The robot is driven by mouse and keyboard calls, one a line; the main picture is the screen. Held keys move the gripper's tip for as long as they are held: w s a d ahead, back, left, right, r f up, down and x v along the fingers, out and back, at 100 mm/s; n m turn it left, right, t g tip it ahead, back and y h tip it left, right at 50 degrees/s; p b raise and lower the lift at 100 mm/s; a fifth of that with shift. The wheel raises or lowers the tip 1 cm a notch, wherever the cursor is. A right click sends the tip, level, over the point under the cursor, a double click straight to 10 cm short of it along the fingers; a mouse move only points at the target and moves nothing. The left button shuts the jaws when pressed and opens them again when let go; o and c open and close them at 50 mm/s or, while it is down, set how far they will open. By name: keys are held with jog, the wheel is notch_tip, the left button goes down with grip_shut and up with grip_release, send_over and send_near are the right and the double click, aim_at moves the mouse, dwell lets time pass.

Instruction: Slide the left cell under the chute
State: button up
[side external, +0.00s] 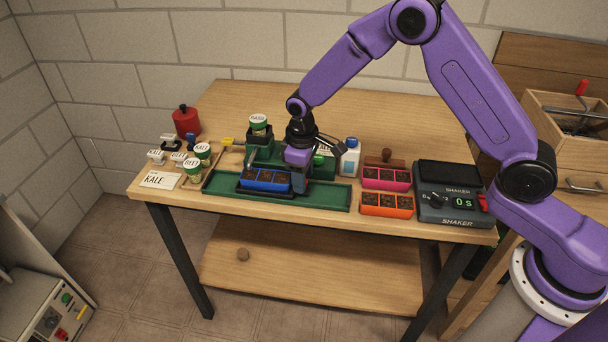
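A blue cell tray (265,180) with dark soil in its cells sits at the left-middle of a long green tray (328,195) near the table's front. Its left cell (252,177) shows soil at the top. A green stand (262,155) rises just behind, with a green-lidded jar (258,124) in a dark holder on top; a chute opening is not clearly visible. My gripper (300,184) points down at the right end of the blue tray, very close to it. Its fingers are small and dark, so I cannot tell whether they touch the tray or are open.
A pink tray (386,178) and an orange tray (387,205) stand right of the green tray, beside a shaker (450,195) reading 0 s. A white bottle (349,157) stands behind. Left are labelled jars (194,170), a KALE card (160,180) and a red canister (186,121).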

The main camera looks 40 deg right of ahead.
notch_tip(320, 180, up, 17)
jog(key=shift+s+a+r, duration=0.2)
jog(key=shift+s+a, duration=0.05)
jog(key=shift+a, duration=0.05)
dwell(0.5)
dwell(0.3)
jog(key=s+d+f+n, duration=0.1)
jog(key=s+d, duration=0.5)
jog(key=s, duration=1.1)
jog(key=s+d+f+n, duration=0.1)
jog(key=s+d+n, duration=0.3)
jog(key=s, duration=1.3)
jog(key=shift+s+d+y, duration=0.15)
jog(key=shift+d+y, duration=0.25)
jog(key=shift+d, duration=0.5)
